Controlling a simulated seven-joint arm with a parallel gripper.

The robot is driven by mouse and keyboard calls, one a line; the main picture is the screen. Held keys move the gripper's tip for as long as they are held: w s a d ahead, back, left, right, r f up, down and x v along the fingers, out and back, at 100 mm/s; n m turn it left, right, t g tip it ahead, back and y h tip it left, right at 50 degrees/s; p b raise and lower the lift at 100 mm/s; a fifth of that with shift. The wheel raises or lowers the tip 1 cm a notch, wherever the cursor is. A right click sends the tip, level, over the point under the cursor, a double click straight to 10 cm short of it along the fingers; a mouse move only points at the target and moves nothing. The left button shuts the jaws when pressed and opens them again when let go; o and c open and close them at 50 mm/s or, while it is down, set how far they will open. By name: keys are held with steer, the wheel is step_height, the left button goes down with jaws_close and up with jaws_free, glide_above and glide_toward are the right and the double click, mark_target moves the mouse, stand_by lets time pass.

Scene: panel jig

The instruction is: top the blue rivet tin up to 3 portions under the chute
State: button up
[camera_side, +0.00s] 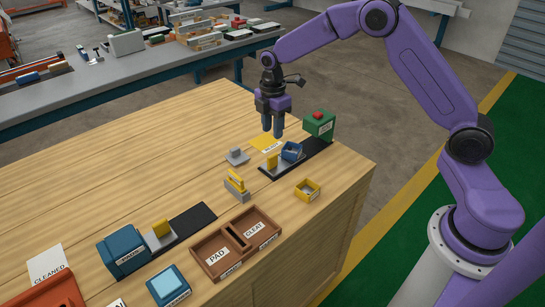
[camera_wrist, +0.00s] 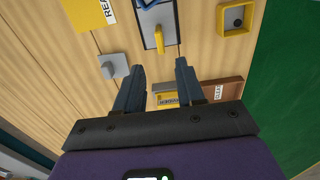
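The small open blue tin (camera_side: 291,152) stands on a dark strip beside a grey fixture with a yellow block (camera_side: 272,162). Something small shows inside it, but I cannot tell how much. Only a blue edge, probably the tin's, shows at the top of the wrist view (camera_wrist: 146,4). A green box with a red button (camera_side: 319,124) stands at the strip's far end; I cannot make out a separate chute. My gripper (camera_side: 273,133) is above the bench, left of the tin in the side view. In the wrist view its fingers (camera_wrist: 160,67) are apart with nothing held between them.
A yellow tin (camera_side: 307,190) stands nearer the bench edge, a dark item inside. A brown divided tray (camera_side: 250,219) and blue boxes (camera_side: 123,254) are nearer the front.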

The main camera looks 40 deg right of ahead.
mark_target(272, 155)
step_height(272, 155, down, 11)
steer(key=shift+f, duration=0.2)
stand_by(0.3)
